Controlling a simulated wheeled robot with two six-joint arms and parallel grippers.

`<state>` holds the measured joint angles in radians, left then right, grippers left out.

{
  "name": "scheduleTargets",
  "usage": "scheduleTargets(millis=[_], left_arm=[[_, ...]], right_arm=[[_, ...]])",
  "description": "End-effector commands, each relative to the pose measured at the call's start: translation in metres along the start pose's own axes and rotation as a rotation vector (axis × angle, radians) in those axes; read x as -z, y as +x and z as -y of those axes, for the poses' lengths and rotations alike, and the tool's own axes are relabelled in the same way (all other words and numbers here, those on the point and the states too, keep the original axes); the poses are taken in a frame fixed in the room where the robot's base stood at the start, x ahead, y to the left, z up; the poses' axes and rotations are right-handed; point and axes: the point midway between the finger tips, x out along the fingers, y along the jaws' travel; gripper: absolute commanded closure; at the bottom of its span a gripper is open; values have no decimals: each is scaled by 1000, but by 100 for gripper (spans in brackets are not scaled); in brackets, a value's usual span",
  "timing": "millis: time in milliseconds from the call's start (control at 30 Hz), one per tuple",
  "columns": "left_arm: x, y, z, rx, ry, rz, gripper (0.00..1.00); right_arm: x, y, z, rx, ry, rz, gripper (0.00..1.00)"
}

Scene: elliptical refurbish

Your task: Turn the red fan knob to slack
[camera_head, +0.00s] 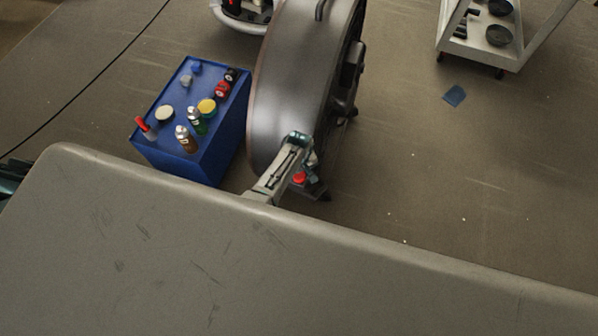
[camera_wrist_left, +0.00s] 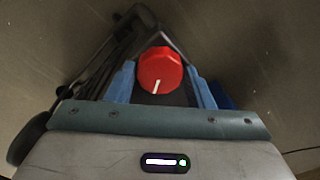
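The red fan knob (camera_head: 299,178) sits low beside the big dark round fan housing (camera_head: 290,85), partly hidden by my left gripper (camera_head: 306,170). In the left wrist view the red knob (camera_wrist_left: 159,69) is large and faces the camera. A white pointer line on it points down, slightly left. The two blue fingers of my left gripper (camera_wrist_left: 162,88) stand on either side of the knob, with gaps on both sides. The gripper is open and does not visibly touch the knob. My right gripper is not in view.
A blue box (camera_head: 190,125) with several cans and jars on top stands left of the housing. A white cart (camera_head: 478,50) is at the back right, and a blue scrap (camera_head: 454,95) lies on the floor. A scratched grey surface (camera_head: 200,265) fills the foreground.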

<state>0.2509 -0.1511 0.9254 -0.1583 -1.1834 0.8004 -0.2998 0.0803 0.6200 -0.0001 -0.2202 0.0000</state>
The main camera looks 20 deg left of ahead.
Motion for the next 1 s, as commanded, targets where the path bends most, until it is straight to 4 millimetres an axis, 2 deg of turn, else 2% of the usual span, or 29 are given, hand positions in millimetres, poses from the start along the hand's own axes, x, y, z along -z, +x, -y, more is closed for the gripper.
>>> scheduleTargets(millis=[33,100,667,833,1000], left_arm=[[0,0,0,0,0,0,42],[0,0,0,0,0,0,32],[0,0,-1,-3,14,-1,32],[0,1,-1,-2,109,-1,32],[0,2,0,-2,290,-1,32]], right_arm=[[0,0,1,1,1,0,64],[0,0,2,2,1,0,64],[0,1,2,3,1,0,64],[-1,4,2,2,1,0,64],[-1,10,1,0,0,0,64]])
